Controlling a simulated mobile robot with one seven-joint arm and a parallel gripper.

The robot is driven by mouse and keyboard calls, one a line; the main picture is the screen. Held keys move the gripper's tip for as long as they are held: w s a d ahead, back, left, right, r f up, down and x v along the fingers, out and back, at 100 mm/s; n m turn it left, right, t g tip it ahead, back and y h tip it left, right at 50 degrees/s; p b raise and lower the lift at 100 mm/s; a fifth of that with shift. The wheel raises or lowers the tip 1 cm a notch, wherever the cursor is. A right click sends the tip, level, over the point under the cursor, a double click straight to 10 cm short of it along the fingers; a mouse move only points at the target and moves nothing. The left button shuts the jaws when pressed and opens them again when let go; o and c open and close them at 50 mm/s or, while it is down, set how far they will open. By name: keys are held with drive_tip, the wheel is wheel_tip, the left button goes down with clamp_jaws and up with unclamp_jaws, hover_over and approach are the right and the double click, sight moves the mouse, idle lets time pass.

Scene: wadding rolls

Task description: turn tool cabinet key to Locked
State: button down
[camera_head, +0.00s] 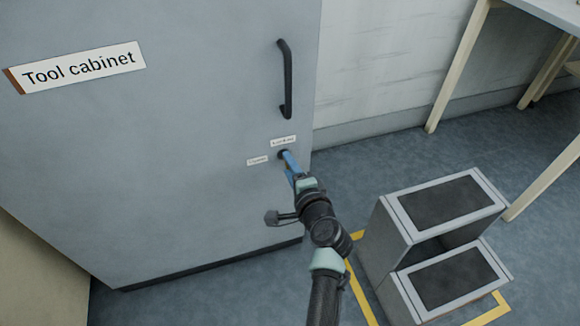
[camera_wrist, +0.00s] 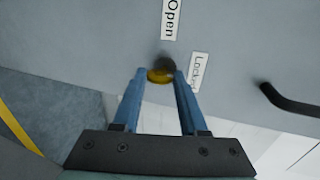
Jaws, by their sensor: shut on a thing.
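The grey tool cabinet (camera_head: 180,150) has a lock low on its right side, below the dark handle. My gripper (camera_head: 289,165) is at the lock, with its blue fingers against the cabinet front. In the wrist view my gripper (camera_wrist: 160,85) is shut on the yellow key (camera_wrist: 160,75), which sits between the fingertips at the dark lock (camera_wrist: 165,63). The "Open" label (camera_wrist: 172,18) and the "Locked" label (camera_wrist: 199,72) lie beside the lock. The key is hidden by the fingers in the head view, and its exact turn is hard to tell.
The dark handle (camera_head: 286,80) stands out above the lock. A grey step stool (camera_head: 395,235) stands on the floor right of my arm, within yellow floor lines. A table (camera_head: 555,12) is at the upper right.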

drive_tip(key=shift+c, duration=2.2)
unclamp_jaws()
drive_tip(key=shift+s, duration=0.1)
drive_tip(key=p+v, duration=0.4)
drive_tip(key=v, duration=0.8)
drive_tip(key=shift+s+d+p, duration=0.15)
drive_tip(key=shift+s+p, duration=0.15)
drive_tip(key=shift+s, duration=0.05)
drive_tip(key=shift+r, duration=0.1)
